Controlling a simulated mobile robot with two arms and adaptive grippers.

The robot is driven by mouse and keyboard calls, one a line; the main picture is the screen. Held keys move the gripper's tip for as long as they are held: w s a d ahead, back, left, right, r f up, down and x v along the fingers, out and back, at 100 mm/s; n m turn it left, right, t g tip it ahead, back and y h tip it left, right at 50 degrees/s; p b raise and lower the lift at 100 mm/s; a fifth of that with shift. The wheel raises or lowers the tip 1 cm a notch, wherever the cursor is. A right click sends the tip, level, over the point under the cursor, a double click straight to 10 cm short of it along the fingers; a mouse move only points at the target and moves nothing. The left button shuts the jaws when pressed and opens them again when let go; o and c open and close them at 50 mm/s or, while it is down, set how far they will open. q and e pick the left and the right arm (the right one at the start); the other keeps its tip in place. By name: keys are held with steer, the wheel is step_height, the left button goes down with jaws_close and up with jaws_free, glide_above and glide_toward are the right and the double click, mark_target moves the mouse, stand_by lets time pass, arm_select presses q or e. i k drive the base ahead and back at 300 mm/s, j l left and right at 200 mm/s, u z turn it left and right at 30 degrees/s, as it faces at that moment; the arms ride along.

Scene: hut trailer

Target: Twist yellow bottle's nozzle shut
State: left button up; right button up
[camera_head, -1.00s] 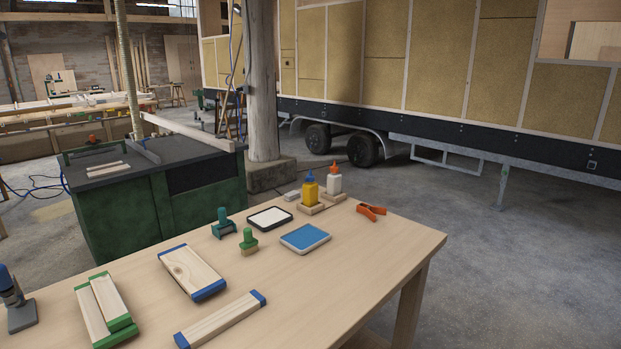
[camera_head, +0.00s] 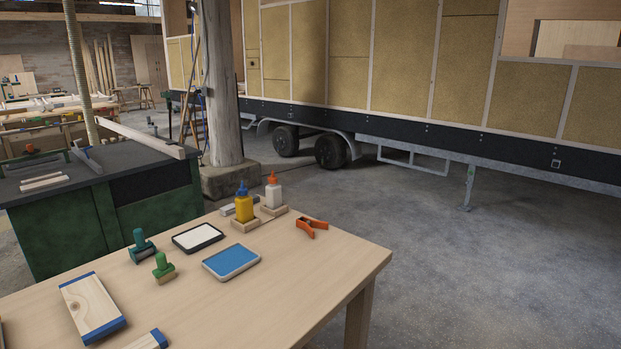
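The yellow bottle (camera_head: 244,208) stands upright in a small wooden holder (camera_head: 245,225) near the far edge of the workbench. Its blue nozzle (camera_head: 242,188) points up; whether it is open or shut is too small to tell. A white bottle with an orange nozzle (camera_head: 273,192) stands upright in its own wooden holder just to the right. Neither of my grippers is in view.
On the wooden workbench (camera_head: 300,292) lie an orange clamp (camera_head: 311,228), a blue pad (camera_head: 231,262), a white pad (camera_head: 197,237), a green-handled stamp (camera_head: 163,267), a teal tool (camera_head: 142,246) and blue-ended boards (camera_head: 92,307). Concrete floor (camera_head: 480,270) is clear at right.

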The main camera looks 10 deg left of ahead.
mark_target(243, 191)
steer(key=i+l+z, duration=0.25)
steer(key=i+l, duration=0.15)
steer(key=i+l+z, duration=0.3)
steer(key=i, duration=0.2)
steer(key=i+l+z, duration=0.25)
steer(key=i, duration=0.25)
steer(key=i+z, duration=0.3)
steer(key=i, duration=0.2)
steer(key=i+u, duration=0.85)
steer(key=i+l+u, duration=0.45)
steer(key=i+j, duration=0.1)
